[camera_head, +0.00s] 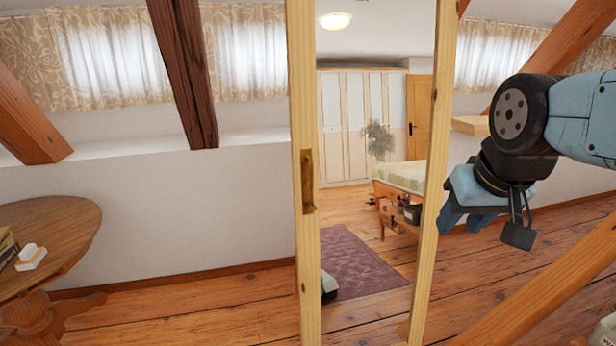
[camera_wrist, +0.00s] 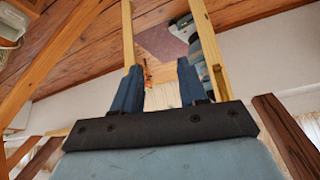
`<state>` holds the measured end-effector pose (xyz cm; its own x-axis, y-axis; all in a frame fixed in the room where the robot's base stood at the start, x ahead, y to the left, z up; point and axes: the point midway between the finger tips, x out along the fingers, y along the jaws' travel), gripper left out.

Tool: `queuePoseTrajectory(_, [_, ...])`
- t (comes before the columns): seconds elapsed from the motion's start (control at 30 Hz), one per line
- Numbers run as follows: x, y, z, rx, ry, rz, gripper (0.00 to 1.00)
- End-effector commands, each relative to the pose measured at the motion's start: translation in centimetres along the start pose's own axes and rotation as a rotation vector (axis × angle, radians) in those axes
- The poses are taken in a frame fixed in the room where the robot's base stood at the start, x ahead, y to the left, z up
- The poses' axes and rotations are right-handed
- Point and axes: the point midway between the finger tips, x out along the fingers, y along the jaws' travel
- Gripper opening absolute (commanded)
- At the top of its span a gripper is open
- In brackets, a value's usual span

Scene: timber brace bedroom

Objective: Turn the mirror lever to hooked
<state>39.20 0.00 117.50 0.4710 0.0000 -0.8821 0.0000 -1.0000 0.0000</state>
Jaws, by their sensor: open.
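The tall mirror stands in the middle of the head view, in a pale timber frame (camera_head: 306,250). Its glass reflects a bed, a rug and wardrobes. A narrow brown metal plate (camera_head: 307,180) sits on the left post; I cannot tell whether it is the lever or how it is set.
A round wooden table (camera_head: 60,232) with books and a small white item stands at the left. Slanted timber beams (camera_head: 184,70) cross the room, one low at the right (camera_head: 560,285). Floor between table and mirror is clear.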

Motion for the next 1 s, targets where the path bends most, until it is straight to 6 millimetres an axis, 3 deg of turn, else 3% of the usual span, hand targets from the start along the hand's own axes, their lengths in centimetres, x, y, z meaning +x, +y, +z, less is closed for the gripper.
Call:
queuePoseTrajectory(0.4, [0.0,0.0,-0.1,0.0,0.001,0.0,0.42])
queuePoseTrajectory(0.53, [0.7,-0.1,-1.1,-0.006,0.02,0.002,0.42])
queuePoseTrajectory(0.67, [2.8,-0.1,-4.0,-0.023,0.079,0.005,0.42])
queuePoseTrajectory(1.0, [10.4,-2.3,-13.7,-0.104,0.323,-0.015,0.42])
